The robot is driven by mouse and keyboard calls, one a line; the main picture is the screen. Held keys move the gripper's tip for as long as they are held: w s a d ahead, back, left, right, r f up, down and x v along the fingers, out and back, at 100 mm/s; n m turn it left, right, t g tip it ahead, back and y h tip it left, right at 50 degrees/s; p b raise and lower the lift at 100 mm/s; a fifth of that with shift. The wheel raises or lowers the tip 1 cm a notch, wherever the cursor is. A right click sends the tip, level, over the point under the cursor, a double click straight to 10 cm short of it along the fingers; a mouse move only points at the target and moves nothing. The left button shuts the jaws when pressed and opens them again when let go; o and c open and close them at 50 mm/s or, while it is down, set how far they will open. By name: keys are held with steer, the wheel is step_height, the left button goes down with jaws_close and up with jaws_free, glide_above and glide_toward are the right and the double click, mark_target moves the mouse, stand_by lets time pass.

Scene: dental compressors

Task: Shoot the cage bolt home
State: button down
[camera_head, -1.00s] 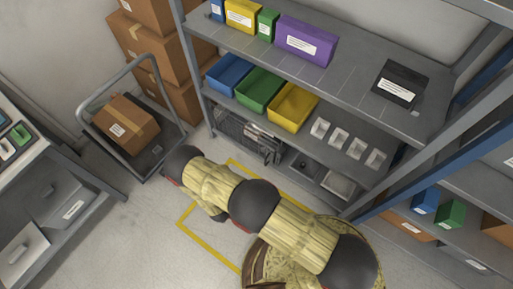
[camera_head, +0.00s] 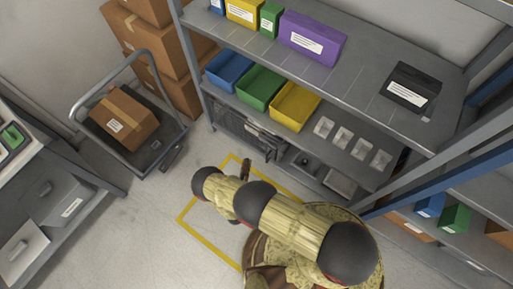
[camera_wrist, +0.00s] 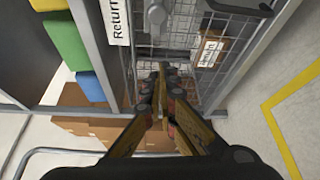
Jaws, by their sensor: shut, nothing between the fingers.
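The wire-mesh cage (camera_head: 240,130) sits on the low shelf at the left of the rack in the head view. In the wrist view its mesh (camera_wrist: 180,45) fills the top middle. A grey metal fitting (camera_wrist: 156,18) shows on the mesh there; I cannot tell whether it is the bolt. My gripper (camera_wrist: 162,75) is shut and empty, pointing at the cage. In the head view my gripper (camera_head: 247,167) is small and dark, in front of the cage. Whether it touches the cage is unclear.
Blue, green and yellow bins (camera_head: 295,106) stand on the shelf above. A cart with a carton (camera_head: 124,118) stands to the left. A rack post (camera_wrist: 95,50) runs beside the cage in the wrist view.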

mark_target(266, 145)
steer(key=shift+r+n, duration=0.1)
steer(key=shift+n, duration=0.2)
steer(key=shift+w, duration=0.15)
steer(key=w+d+b, duration=0.4)
steer(key=w+d, duration=0.1)
steer(key=w, duration=0.2)
steer(key=shift+w+d, duration=0.2)
stand_by(0.3)
steer(key=shift+s+d+p, duration=0.15)
steer(key=shift+s+d, duration=0.5)
steer(key=shift+d, duration=0.15)
steer(key=shift+s+d+p, duration=0.15)
steer(key=shift+s+d, duration=0.45)
steer(key=shift+d, duration=0.2)
